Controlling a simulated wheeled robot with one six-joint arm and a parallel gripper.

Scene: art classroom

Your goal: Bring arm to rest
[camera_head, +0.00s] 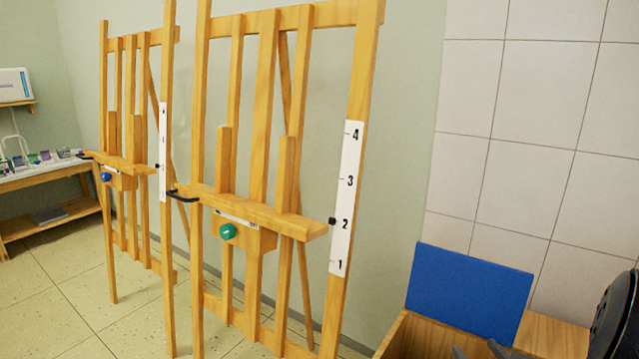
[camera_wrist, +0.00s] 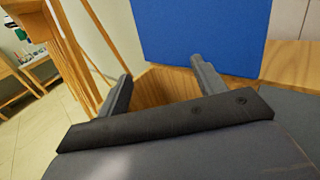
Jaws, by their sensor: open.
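My gripper (camera_wrist: 160,85) is open in the wrist view, with its two grey fingers apart and nothing between them. Beyond the fingers are a wooden box or cabinet (camera_wrist: 165,88) and a blue panel (camera_wrist: 205,35). Part of my dark arm shows at the lower right edge. Most of my arm is out of view.
Two wooden easels stand left of the box, the nearer one (camera_head: 265,55) with a green knob (camera_head: 228,231) and a numbered scale (camera_head: 346,200). The blue panel (camera_head: 468,290) leans upright near the tiled wall (camera_head: 540,90). A side table (camera_head: 40,180) is far left. Floor at left is clear.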

